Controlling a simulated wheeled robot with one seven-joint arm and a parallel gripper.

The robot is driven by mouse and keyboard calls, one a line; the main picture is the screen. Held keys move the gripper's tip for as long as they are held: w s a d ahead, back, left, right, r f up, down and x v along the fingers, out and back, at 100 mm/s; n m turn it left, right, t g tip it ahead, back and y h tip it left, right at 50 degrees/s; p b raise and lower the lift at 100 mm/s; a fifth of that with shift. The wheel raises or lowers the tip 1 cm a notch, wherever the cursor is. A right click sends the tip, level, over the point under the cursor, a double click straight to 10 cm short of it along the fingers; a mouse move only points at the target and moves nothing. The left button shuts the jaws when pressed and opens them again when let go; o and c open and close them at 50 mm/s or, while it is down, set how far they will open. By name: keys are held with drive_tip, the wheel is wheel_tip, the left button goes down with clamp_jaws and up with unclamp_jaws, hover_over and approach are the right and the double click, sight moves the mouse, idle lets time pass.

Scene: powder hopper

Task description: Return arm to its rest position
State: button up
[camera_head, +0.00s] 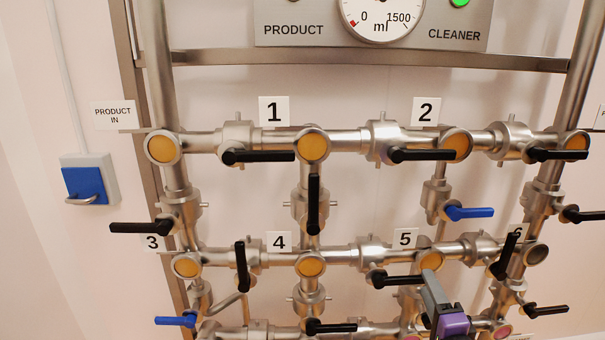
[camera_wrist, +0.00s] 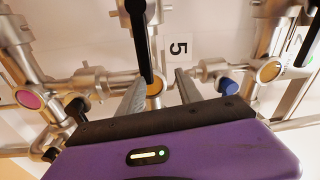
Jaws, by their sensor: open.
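My gripper (camera_head: 433,285) shows at the lower right of the head view, with a grey finger and a purple body. It is in front of the pipework, just below the label 5 (camera_head: 405,239) and the round yellow sight glass (camera_head: 432,260). In the wrist view my gripper (camera_wrist: 160,82) has its two grey fingers apart, with nothing held between them. A black valve handle (camera_wrist: 138,42) hangs above the left finger there, and a yellow sight glass (camera_wrist: 154,88) shows between the fingers. I cannot tell whether the fingers touch the pipe.
A grid of steel pipes with several black handles and blue handles (camera_head: 470,213) fills the wall. A gauge (camera_head: 382,18) is above. A blue and grey wall box (camera_head: 85,183) is at left. Handles near label 6 (camera_head: 517,234) stand close to my gripper.

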drive_tip(key=s+a+f+n+g, duration=0.1)
drive_tip(key=s+a+n, duration=0.2)
drive_tip(key=s, duration=1.3)
drive_tip(key=s+a+f+n+g, duration=0.1)
drive_tip(key=s+n, duration=0.7)
drive_tip(key=s, duration=0.8)
drive_tip(key=s+a+f+n+g+y, duration=0.1)
drive_tip(key=s+a+n, duration=0.4)
drive_tip(key=s, duration=1.1)
drive_tip(key=shift+s+f+n+g, duration=0.3)
drive_tip(key=shift+f+n+g, duration=0.2)
drive_tip(key=shift+f, duration=0.4)
